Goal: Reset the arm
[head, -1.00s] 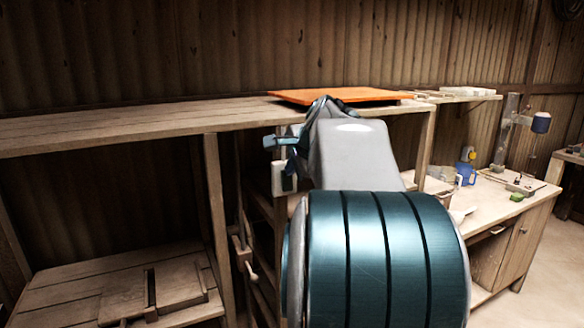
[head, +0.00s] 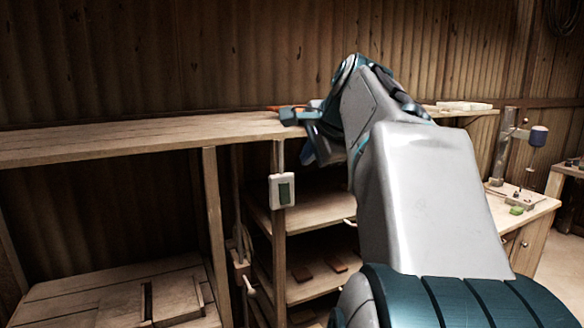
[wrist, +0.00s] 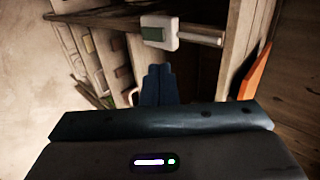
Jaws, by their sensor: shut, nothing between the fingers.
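My gripper (wrist: 158,72) shows in the wrist view as two blue fingers shut against each other, with nothing between them. In the head view my arm rises from the lower right and bends over at the front of the long wooden bench top. The gripper end there is small and partly hidden by my own arm links. A white box with a green panel (head: 282,190) hangs on a post below my gripper in the head view. The same box shows beyond the fingertips in the wrist view (wrist: 160,32), apart from them as far as I can tell.
The long bench top (head: 120,142) is bare at left. An orange board (wrist: 252,75) lies near my gripper, mostly hidden in the head view. Shelves below hold reddish tiles (head: 302,274). A side table (head: 530,212) with a drill-like stand (head: 506,145) is at right.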

